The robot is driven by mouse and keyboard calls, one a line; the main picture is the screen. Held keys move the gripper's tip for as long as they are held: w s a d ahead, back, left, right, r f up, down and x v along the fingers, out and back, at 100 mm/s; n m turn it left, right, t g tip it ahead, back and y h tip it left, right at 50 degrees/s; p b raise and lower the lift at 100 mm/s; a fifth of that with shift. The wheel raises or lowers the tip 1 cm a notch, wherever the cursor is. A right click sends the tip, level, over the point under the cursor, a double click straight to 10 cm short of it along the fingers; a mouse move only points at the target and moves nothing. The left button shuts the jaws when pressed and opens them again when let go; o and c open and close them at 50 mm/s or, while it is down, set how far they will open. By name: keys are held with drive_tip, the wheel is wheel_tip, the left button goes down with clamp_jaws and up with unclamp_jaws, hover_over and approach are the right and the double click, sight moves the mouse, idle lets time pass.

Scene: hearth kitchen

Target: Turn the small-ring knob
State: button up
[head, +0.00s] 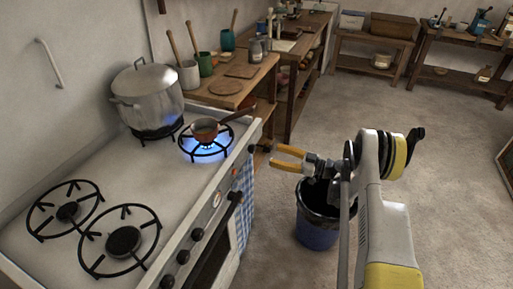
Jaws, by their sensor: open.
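The white stove (141,195) fills the left of the head view. I cannot tell which is the small-ring knob. A blue flame burns on the front ring (190,147) under a small reddish-brown saucepan (204,130). My gripper (275,157) is open and empty, with orange fingers pointing left towards the panel. It appears apart from the knobs.
A large lidded pot (147,95) stands on the back ring. Two nearer rings (123,242) are bare and unlit. A blue checked towel (245,190) hangs at the stove front. A dark-rimmed blue bin (318,230) stands below my arm. Open floor (440,130) lies right.

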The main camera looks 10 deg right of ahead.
sight(255, 149)
drive_tip(key=b+x, duration=0.2)
drive_tip(key=x, duration=0.7)
drive_tip(key=shift+a+b, duration=0.15)
drive_tip(key=shift+b, duration=0.25)
drive_tip(key=c, duration=1.2)
